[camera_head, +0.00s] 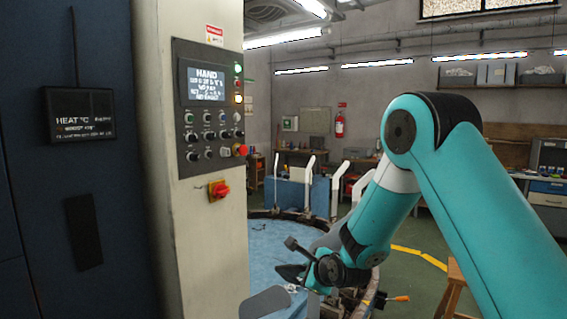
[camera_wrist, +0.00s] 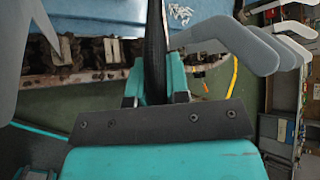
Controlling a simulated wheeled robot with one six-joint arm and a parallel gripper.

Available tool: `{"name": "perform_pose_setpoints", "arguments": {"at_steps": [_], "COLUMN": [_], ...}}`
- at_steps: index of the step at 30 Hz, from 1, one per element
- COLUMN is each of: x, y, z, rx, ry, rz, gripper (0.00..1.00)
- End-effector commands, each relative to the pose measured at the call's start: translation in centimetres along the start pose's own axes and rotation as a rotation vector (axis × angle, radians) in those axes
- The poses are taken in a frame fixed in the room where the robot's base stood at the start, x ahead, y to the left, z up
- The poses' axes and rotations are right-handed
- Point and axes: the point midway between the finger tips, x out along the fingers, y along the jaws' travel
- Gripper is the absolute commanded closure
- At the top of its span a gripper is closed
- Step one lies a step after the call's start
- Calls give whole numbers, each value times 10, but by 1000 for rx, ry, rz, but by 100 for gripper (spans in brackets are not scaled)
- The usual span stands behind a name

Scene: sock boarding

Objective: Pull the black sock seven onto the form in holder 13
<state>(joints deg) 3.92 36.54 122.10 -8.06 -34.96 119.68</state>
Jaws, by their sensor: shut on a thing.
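My gripper (camera_wrist: 156,88) shows in the wrist view with its two teal fingers shut on a narrow black sock (camera_wrist: 156,45). The sock runs up from between the fingers to the top edge of the picture. In the head view my gripper (camera_head: 318,278) is low in the middle, with a dark piece (camera_head: 290,272), likely the sock, at its left. A grey form (camera_wrist: 236,42) stands close to the right of the sock in the wrist view. Another grey form (camera_wrist: 14,50) is at the left edge. I cannot read any holder number, so I cannot tell which is holder 13.
Several pale forms (camera_head: 308,183) stand upright along the ring rim behind the blue surface (camera_head: 268,245). Small white pieces (camera_wrist: 180,13) lie on that surface. A control panel post (camera_head: 210,120) stands at left. A wooden stool (camera_head: 452,290) is at right.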

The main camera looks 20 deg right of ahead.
Motion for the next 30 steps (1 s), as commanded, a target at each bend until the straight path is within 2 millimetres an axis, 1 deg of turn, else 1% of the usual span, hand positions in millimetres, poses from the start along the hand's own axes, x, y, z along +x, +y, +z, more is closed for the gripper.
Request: {"name": "perform_pose_setpoints", "arguments": {"at_steps": [1,3,5,6,9,13,16,19,22,30], "x": [-24,-44,-61,-73,-103,-136,-153,-163,-166,-164], "y": [-23,-32,-39,-44,-53,-61,-64,-64,-63,-62], "z": [31,59,82,96,130,164,180,188,191,189], "rx": [60,152,227,275,373,459,498,517,527,525], "ry": [-2,2,5,7,8,7,6,6,6,5], "rz": [53,135,203,245,335,417,457,479,489,486], "gripper": [100,100,100,100,100,100,100,100,100,100]}}
